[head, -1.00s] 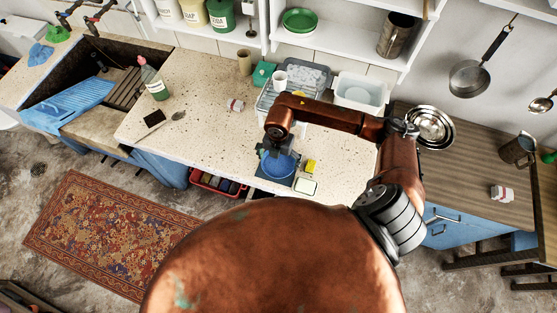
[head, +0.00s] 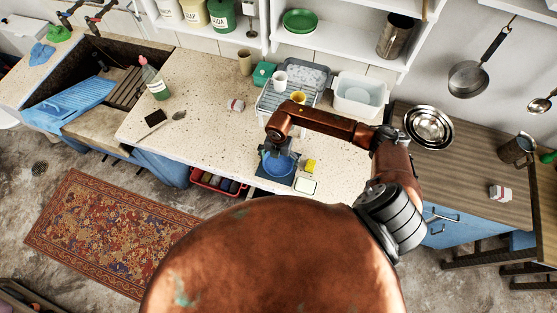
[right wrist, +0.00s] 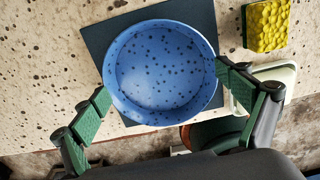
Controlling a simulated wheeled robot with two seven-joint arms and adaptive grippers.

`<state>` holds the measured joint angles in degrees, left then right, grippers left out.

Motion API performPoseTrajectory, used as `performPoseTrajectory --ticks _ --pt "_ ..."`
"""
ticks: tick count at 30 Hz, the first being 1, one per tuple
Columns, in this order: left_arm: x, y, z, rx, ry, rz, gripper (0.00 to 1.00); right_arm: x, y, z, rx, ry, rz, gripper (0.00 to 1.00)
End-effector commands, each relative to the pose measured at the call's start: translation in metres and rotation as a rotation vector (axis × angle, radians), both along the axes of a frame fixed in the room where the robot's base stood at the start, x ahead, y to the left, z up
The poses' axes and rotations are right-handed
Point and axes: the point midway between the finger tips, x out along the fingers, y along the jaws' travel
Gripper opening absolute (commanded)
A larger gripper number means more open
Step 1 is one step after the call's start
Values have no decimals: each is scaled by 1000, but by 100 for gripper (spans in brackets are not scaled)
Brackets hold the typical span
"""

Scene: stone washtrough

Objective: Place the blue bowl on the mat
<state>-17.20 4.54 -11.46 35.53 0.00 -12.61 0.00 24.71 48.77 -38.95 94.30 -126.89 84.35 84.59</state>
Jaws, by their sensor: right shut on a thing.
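The blue bowl (head: 280,168), speckled dark inside, is over the dark square mat (head: 290,180) near the front edge of the counter. The right wrist view shows the bowl (right wrist: 160,75) upright, covering much of the mat (right wrist: 200,12), its left side close to the mat's edge. I cannot tell whether its base touches the mat. My right gripper (head: 277,152) is shut on the bowl, with its green-padded fingers (right wrist: 163,88) at opposite sides of the rim. My left gripper is not in view.
A yellow sponge (head: 310,166) and a pale dish (head: 305,186) stand close right of the mat. A dish rack (head: 272,103) with cups and a white tub (head: 359,95) are behind my right arm. The counter left of the mat is mostly clear.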

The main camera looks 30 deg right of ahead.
Motion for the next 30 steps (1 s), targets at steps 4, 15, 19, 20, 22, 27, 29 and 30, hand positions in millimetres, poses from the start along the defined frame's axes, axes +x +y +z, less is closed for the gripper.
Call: performPoseTrajectory --ticks 4,15,19,20,22,27,29,30 --pt "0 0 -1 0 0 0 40 0 0 -2 -1 1 0 98" --pt "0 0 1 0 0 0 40 0 0 1 0 0 0 100" --pt "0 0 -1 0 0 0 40 1 0 13 -2 -3 0 100" --pt "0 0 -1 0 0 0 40 2 -1 18 -2 -4 1 100" --pt "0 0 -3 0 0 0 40 1 -1 32 -2 -4 1 100" --pt "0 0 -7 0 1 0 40 1 -1 68 -1 -3 1 100" --pt "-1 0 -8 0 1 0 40 1 -1 80 -3 -5 1 100" --pt "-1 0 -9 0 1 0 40 1 -1 88 -1 -3 1 100"
